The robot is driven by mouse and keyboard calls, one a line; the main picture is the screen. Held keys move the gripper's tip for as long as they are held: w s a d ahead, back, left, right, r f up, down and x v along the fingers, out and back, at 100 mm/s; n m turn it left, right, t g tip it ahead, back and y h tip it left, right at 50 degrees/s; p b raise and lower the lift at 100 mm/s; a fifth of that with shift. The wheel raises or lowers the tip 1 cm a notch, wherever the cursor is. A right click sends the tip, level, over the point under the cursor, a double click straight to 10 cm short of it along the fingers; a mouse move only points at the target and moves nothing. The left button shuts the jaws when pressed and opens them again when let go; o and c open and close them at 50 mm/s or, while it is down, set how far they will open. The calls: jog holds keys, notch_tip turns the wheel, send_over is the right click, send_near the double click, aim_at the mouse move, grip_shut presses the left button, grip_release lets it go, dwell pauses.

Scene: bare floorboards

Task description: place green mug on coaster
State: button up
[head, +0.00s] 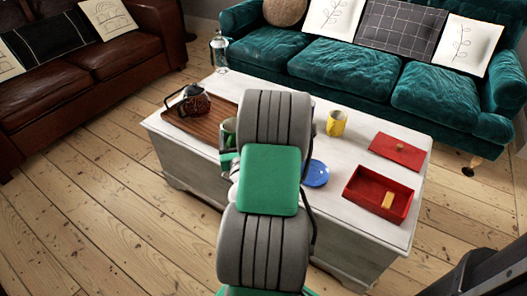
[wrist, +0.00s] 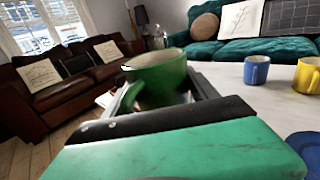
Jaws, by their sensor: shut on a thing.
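My gripper (wrist: 160,92) is shut on the green mug (wrist: 158,75), which is upright between the two fingers. In the head view the green mug (head: 228,128) shows only partly, left of my arm and near the tray; my arm hides most of the gripper. A round blue disc, apparently the coaster (head: 316,174), lies on the white table right of my arm, with nothing seen on it. Its edge also shows at the lower right of the wrist view (wrist: 307,146).
On the white table (head: 350,156) stand a yellow mug (head: 337,122), a blue mug (wrist: 257,69), a brown tray (head: 203,127) with a dark teapot (head: 192,100), a glass bottle (head: 219,52), a red open box (head: 365,188) holding a yellow block (head: 388,200), and a red lid (head: 398,149).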

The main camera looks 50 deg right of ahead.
jog(key=d+f+b, duration=0.2)
jog(key=d+f, duration=0.1)
jog(key=d, duration=0.1)
jog(key=s+d+f+b, duration=0.1)
jog(key=d+f+b, duration=0.1)
jog(key=d+f, duration=0.1)
jog(key=d+f+b, duration=0.3)
jog(key=d, duration=0.2)
jog(key=shift+s+d, duration=0.15)
jog(key=f+b, duration=0.1)
jog(key=f, duration=0.1)
jog(key=f+b, duration=0.2)
jog(key=shift+d, duration=0.4)
jog(key=shift+r, duration=0.2)
jog(key=shift+f, duration=0.15)
jog(key=o, duration=1.7)
jog(key=shift+f, duration=0.1)
jog(key=shift+s+r, duration=0.1)
jog(key=shift+r, duration=0.2)
jog(key=b+v, duration=0.1)
jog(key=v, duration=1.1)
jog(key=shift+f, duration=0.1)
